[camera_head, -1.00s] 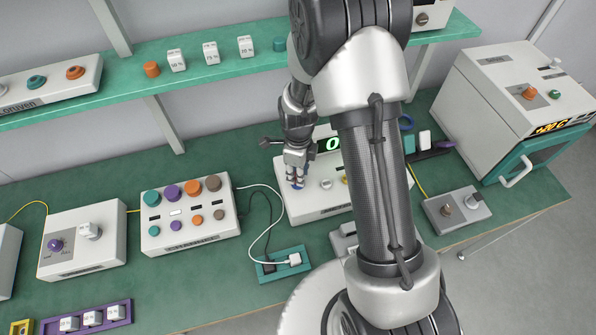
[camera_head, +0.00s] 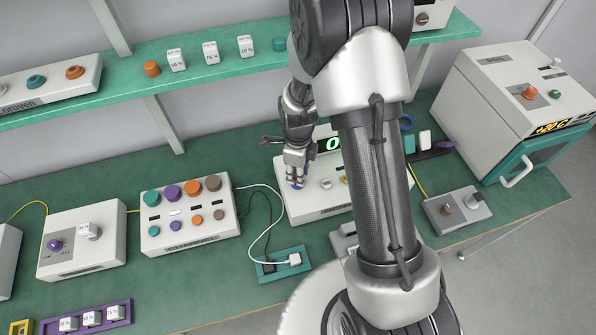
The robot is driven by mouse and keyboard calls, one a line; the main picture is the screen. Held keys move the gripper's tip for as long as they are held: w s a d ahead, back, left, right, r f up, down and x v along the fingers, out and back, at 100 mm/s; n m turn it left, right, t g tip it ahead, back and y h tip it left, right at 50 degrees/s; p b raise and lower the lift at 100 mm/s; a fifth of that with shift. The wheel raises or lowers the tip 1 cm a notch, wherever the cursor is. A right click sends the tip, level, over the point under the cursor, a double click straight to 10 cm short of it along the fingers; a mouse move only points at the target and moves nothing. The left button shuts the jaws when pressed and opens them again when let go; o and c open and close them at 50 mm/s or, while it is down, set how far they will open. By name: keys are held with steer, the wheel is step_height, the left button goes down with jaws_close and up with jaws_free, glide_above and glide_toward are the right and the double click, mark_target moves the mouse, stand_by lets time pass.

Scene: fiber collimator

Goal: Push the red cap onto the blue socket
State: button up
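My gripper (camera_head: 295,174) points down over the left part of a white device (camera_head: 318,205) with a green-lit display. A small blue part (camera_head: 297,184), perhaps the blue socket, shows at my fingertips. The fingers cover most of it, and I cannot tell whether they touch it or how far apart they are. I see no part that is clearly the red cap; it may be hidden by the fingers or my arm.
My arm hides the device's right part. A blue ring (camera_head: 406,122) lies behind it. A white cable runs to a teal plate (camera_head: 284,265) in front. A knob box (camera_head: 190,216) stands left, a small grey box (camera_head: 458,210) right. A teal shelf (camera_head: 225,68) runs behind.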

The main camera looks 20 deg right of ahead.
steer(key=shift+f+b, duration=0.45)
steer(key=shift+f, duration=0.2)
steer(key=o, duration=0.8)
steer(key=shift+r, duration=0.15)
step_height(320, 180, up, 12)
steer(key=shift+f, duration=0.1)
stand_by(0.6)
